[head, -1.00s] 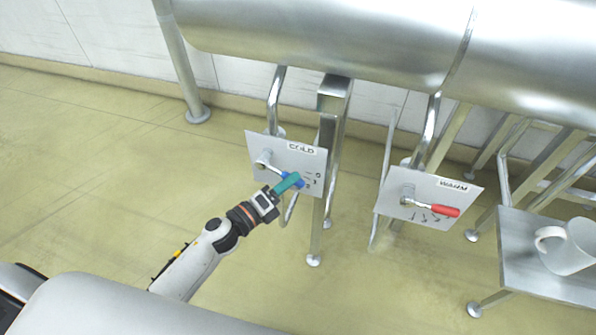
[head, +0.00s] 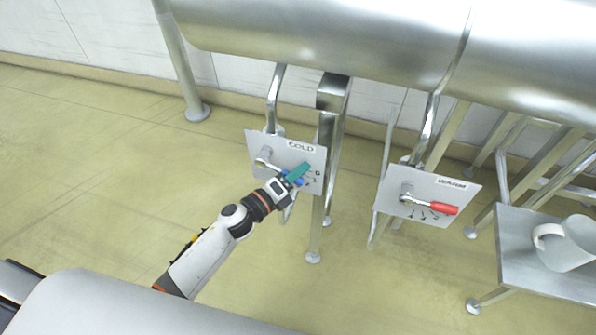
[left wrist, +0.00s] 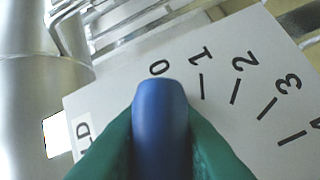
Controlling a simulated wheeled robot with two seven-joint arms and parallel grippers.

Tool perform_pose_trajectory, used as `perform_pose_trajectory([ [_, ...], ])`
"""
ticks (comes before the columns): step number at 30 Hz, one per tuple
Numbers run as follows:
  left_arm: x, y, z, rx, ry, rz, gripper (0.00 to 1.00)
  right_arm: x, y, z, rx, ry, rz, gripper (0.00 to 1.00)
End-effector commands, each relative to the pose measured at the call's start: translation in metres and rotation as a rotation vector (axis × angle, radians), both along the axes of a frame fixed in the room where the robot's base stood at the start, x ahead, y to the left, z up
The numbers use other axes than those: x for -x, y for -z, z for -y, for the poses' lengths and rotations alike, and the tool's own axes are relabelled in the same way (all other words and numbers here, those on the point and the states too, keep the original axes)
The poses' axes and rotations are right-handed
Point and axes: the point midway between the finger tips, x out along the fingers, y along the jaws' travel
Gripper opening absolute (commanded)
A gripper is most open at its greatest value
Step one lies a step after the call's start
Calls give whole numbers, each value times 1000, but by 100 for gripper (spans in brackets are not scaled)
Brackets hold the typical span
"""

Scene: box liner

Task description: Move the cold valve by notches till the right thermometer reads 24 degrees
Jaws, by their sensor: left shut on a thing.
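The cold valve's panel (head: 285,150) is a grey plate marked COLD, with a numbered scale. Its blue lever handle (left wrist: 160,125) is held in my left gripper (head: 297,177), whose teal fingers close on both sides of it. In the left wrist view the handle's tip lies just below the 0 and covers the mark there; the marks for 1, 2 and 3 are clear to its right. In the head view the gripper hides most of the handle. No thermometer shows in either view. My right gripper is not in view.
A large steel tank (head: 400,40) runs above both panels. The floor at left is open.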

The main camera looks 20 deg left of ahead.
Motion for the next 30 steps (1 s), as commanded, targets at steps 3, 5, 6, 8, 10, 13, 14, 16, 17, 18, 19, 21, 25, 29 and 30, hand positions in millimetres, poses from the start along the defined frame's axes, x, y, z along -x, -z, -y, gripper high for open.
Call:
perform_pose_trajectory([
  [3, 0, 1, -1, -23, 0, 0, 0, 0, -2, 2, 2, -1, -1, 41],
  [5, 0, 5, -4, -98, 2, 2, 0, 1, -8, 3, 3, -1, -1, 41],
  [6, 0, 10, -8, -166, 2, 2, 0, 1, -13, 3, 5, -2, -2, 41],
  [8, 0, 17, -13, -268, 2, 7, 0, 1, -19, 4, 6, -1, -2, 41],
  [10, 0, 23, -16, -346, 2, 10, 0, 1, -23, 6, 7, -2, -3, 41],
  [13, 0, 29, -19, -392, 1, 12, 0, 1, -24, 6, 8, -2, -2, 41],
  [14, 0, 30, -19, -395, 0, 12, 0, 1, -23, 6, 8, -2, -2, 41],
  [16, 0, 31, -19, -393, 0, 12, 0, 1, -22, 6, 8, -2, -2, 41],
  [17, 0, 31, -19, -393, 0, 12, 0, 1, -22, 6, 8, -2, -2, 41],
  [18, 0, 31, -19, -393, 0, 12, 0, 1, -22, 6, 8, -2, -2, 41],
  [19, 0, 31, -19, -392, 0, 13, 0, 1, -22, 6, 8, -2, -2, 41],
  [21, -1, 30, -19, -392, 0, 13, 25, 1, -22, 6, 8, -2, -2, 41],
  [25, 0, 30, -19, -391, 0, 13, 41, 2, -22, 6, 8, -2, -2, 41],
  [29, -1, 30, -19, -390, 0, 13, 41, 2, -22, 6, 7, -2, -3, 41],
  [30, 0, 30, -19, -390, 0, 13, 41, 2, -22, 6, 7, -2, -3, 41],
])
